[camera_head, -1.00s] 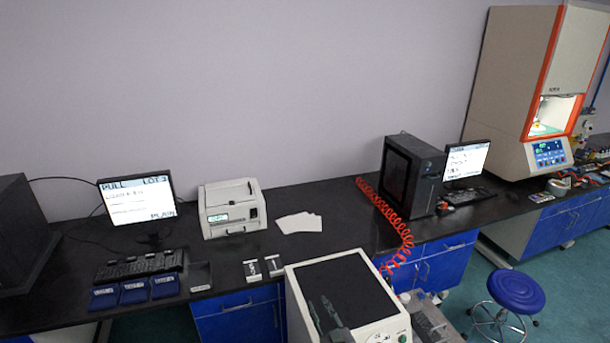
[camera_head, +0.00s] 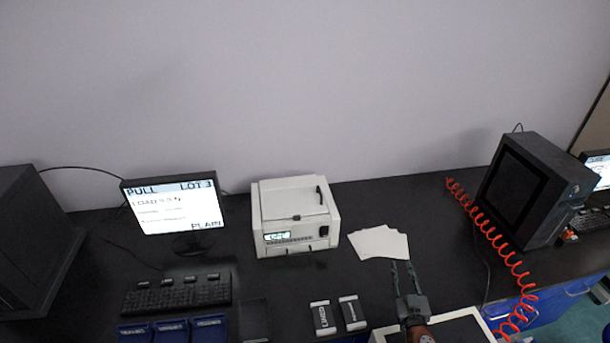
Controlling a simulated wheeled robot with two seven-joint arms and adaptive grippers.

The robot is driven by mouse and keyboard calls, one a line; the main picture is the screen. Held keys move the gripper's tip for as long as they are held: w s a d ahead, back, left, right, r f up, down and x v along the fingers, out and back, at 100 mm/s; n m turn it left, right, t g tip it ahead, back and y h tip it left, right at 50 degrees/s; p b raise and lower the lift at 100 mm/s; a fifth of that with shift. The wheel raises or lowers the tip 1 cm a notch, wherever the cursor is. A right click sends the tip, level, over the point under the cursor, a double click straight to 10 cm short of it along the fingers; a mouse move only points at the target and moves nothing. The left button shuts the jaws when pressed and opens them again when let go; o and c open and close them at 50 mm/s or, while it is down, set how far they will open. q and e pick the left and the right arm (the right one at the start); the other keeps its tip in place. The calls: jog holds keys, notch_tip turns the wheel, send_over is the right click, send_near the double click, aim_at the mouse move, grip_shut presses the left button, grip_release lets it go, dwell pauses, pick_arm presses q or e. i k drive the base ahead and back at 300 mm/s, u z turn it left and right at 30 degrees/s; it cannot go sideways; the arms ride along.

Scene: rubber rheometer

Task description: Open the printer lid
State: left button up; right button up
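The printer (camera_head: 295,245) is a white box standing on the black bench against the wall, in the middle of the head view. Its lid (camera_head: 288,197) lies flat on top and looks shut, with a dark handle near its right edge. A small lit display is on its front. My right gripper (camera_head: 403,268) is at the lower right of the printer, apart from it, near the white sheets. Its two fingers are spread and nothing is between them. My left gripper is not in view.
White paper sheets (camera_head: 380,243) lie right of the printer. A monitor (camera_head: 174,205) and keyboard (camera_head: 178,293) stand left. Two small boxes (camera_head: 323,318) lie in front. A red coiled hose (camera_head: 495,240) and black computer tower (camera_head: 535,190) are farther right.

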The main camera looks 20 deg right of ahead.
aim_at(309, 201)
jog(key=u, duration=0.2)
jog(key=i, duration=0.95)
jog(key=u, duration=0.2)
